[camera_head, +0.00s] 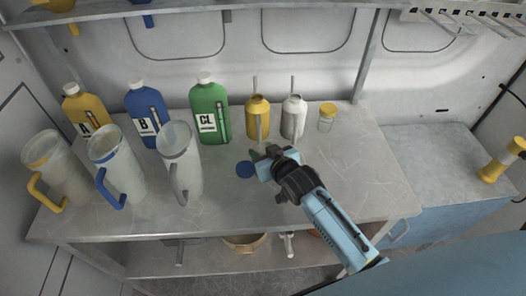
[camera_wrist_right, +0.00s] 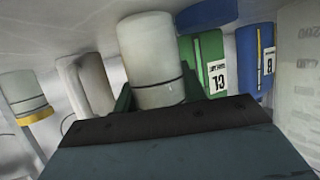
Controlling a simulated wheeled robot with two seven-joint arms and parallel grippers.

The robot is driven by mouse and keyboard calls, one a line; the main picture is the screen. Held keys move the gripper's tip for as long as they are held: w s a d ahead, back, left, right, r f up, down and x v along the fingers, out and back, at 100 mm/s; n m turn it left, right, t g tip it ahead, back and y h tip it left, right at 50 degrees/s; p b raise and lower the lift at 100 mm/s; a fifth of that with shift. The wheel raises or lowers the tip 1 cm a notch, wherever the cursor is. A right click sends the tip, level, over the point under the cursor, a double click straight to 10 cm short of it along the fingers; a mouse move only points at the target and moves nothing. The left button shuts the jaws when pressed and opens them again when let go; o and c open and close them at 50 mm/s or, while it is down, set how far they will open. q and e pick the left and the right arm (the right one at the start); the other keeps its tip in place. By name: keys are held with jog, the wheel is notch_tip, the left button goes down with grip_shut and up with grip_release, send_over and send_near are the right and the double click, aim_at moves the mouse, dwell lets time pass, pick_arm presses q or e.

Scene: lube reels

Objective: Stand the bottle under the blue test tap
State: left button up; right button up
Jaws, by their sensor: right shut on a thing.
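My right gripper (camera_head: 253,165) reaches in over the middle of the workbench. In the right wrist view its jaws (camera_wrist_right: 158,98) are shut on a pale, cloudy bottle (camera_wrist_right: 152,55) with a thin dark line round it. The wrist picture is upside down, and the bottle's lower-picture end is hidden behind the gripper. In the head view a blue round cap (camera_head: 245,169) shows at the fingertips; the bottle's body cannot be made out there. A blue fitting (camera_head: 148,20) hangs under the upper shelf, partly cut off; I cannot tell whether it is the test tap. My left gripper is out of view.
Yellow, blue (camera_head: 148,112) and green (camera_head: 209,112) jugs stand at the back left, with several clear pitchers (camera_head: 180,165) before them. A yellow oil can (camera_head: 258,118), a white can (camera_head: 293,118) and a yellow-lidded jar (camera_head: 327,118) stand behind the gripper. The bench's right part is clear.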

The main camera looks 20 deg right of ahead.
jog(key=shift+f, duration=0.15)
jog(key=o, duration=0.9)
jog(key=shift+o, duration=0.2)
